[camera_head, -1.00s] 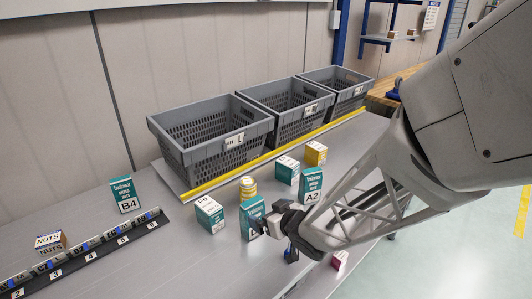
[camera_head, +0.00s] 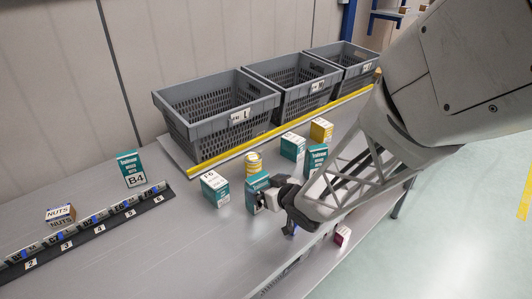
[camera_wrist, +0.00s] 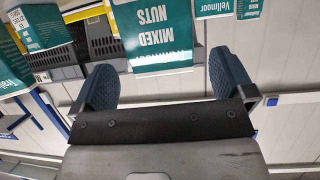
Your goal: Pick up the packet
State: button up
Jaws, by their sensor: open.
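Several teal-and-white packets stand on the grey bench, so I cannot tell which one the task means. The nearest teal packet (camera_head: 255,191) stands upright, right at my gripper (camera_head: 270,197) in the head view, with its right side partly hidden by the gripper. In the wrist view, a teal packet marked MIXED NUTS (camera_wrist: 152,38) shows upside down, ahead of and between the two blue fingers of my gripper (camera_wrist: 163,75). The fingers are wide apart, with a visible gap to its sides and nothing held.
Grey crates (camera_head: 222,121) line the back behind a yellow strip. A NUTS box (camera_head: 60,213) and label rail (camera_head: 95,229) lie left.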

aim_at(261, 186)
dwell(0.4)
jog(key=shift+x, duration=2.6)
jog(key=shift+f, duration=0.15)
jog(key=shift+c, duration=0.3)
jog(key=c, duration=0.9)
